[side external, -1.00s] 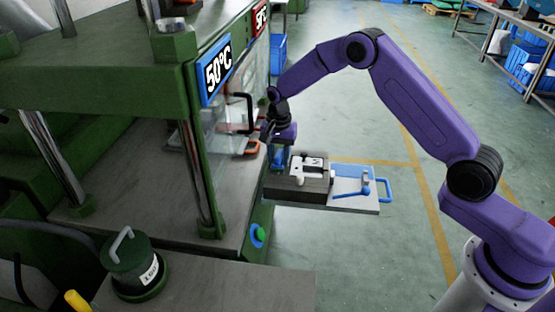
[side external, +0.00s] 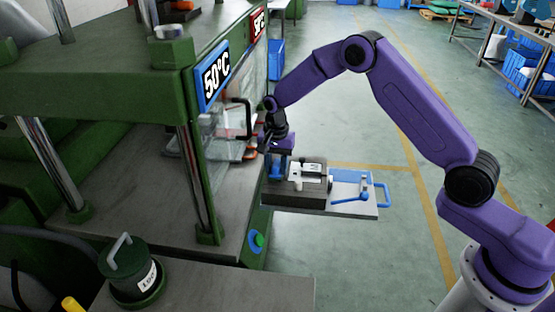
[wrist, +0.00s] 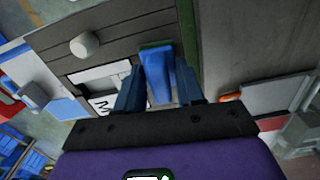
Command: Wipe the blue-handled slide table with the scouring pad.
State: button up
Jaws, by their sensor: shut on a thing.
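The slide table (side external: 368,209) sticks out from the press, with its blue handle (side external: 386,194) at the right end. A dark grey mould block (side external: 296,197) with a white fitting (side external: 307,171) sits on its left part. My gripper (side external: 277,168) points down over the block's left end, beside the press. It is shut on the scouring pad, whose blue grip (wrist: 160,74) shows between the fingers in the wrist view. The pad's green edge (wrist: 156,45) shows against the block's grey top. I cannot tell whether the pad's underside touches the block.
The green press frame (side external: 190,160) stands close on the left of my gripper, with a clear guard and black-handled parts (side external: 247,120) behind. The floor beyond is open.

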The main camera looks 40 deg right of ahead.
jog(key=shift+s+a, duration=0.9)
jog(key=shift+a, duration=0.05)
jog(key=shift+r, duration=4.1)
